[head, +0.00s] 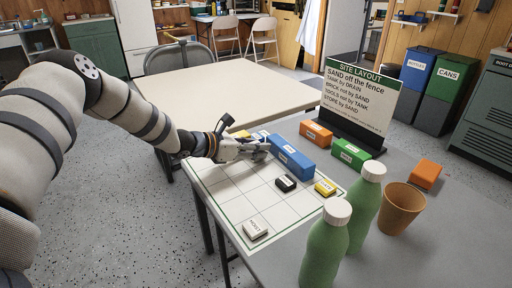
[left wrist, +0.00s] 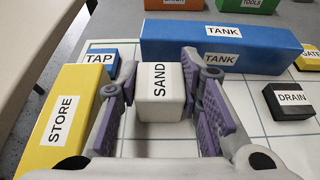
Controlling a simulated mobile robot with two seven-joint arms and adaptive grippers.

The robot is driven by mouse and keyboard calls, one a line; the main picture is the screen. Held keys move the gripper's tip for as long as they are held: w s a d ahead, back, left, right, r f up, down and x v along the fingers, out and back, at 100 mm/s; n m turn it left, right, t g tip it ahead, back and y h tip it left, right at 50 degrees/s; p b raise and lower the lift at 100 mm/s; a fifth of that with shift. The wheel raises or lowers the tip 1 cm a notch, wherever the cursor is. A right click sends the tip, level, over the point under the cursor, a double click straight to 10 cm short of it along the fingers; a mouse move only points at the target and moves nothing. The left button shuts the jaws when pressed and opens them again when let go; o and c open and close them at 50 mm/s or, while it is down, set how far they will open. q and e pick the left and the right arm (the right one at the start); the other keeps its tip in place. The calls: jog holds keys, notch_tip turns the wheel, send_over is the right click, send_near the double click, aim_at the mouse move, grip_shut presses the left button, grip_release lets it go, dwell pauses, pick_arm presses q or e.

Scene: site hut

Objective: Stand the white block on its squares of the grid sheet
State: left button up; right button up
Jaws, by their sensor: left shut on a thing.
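The white block (left wrist: 160,95), labelled SAND, is between the fingers of my left gripper (left wrist: 160,100) in the left wrist view. The gripper is shut on it. In the head view my left gripper (head: 258,150) is over the far left part of the grid sheet (head: 228,188), and the white block is mostly hidden there. The yellow STORE block (left wrist: 62,115) lies just left of the gripper. The long blue TANK block (head: 291,155) lies just beyond and to the right. I cannot tell whether the white block touches the sheet. My right gripper is not in view.
On the sheet are a blue TAP block (left wrist: 99,60), a black DRAIN block (head: 286,183), a yellow GATE block (head: 325,187) and a small white labelled block (head: 255,229). Beyond are orange (head: 316,134) and green (head: 350,154) blocks and a sign (head: 349,95). Bottles (head: 325,250) and a cup (head: 401,207) stand right.

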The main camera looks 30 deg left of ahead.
pick_arm(q)
jog(key=shift+r, duration=0.15)
jog(key=shift+f, duration=0.2)
jog(key=o, duration=1.2)
jog(key=shift+r, duration=0.3)
jog(key=p+v, duration=0.1)
jog(key=v, duration=0.2)
jog(key=p+v, duration=0.1)
jog(key=v, duration=0.3)
jog(key=p+v, duration=0.1)
jog(key=v, duration=0.3)
jog(key=shift+w+r+p, duration=0.1)
jog(key=shift+r+p, duration=0.2)
jog(key=shift+s+a+f, duration=0.1)
jog(key=shift+s+a, duration=0.1)
jog(key=shift+s, duration=0.35)
jog(key=shift+f, duration=0.15)
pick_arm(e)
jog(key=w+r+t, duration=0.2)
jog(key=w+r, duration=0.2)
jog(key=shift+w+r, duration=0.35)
